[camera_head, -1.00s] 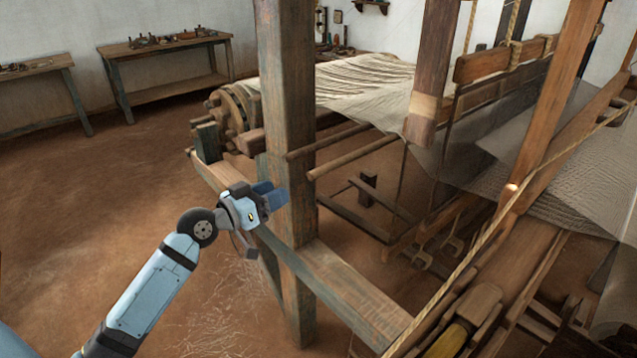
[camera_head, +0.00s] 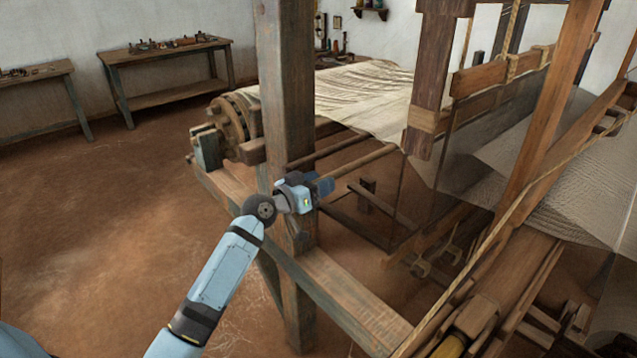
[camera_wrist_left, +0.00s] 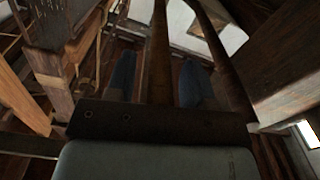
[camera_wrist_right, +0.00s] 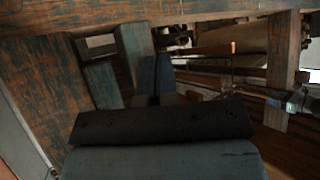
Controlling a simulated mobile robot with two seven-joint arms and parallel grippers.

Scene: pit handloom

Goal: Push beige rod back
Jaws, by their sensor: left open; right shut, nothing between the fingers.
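A light brown rod, the nearest match to the beige rod (camera_head: 366,158), slants from the front post towards the warp in the head view. A darker rod (camera_head: 332,148) runs beside it, farther back. My left gripper (camera_head: 325,187) is open at the right side of the post, near the light rod's near end. In the left wrist view, a brown rod (camera_wrist_left: 158,60) shows between the two blue fingers, and a second rod (camera_wrist_left: 226,60) is right of them. Contact cannot be told. My right gripper (camera_wrist_right: 153,78) is shut and empty in its wrist view, beside loom timbers.
The thick upright post (camera_head: 290,110) stands directly behind my left gripper. A lower beam (camera_head: 335,295) runs beneath it. A hanging timber (camera_head: 428,120) and the warp sheet (camera_head: 362,90) are to the right. The floor (camera_head: 120,220) at left is clear.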

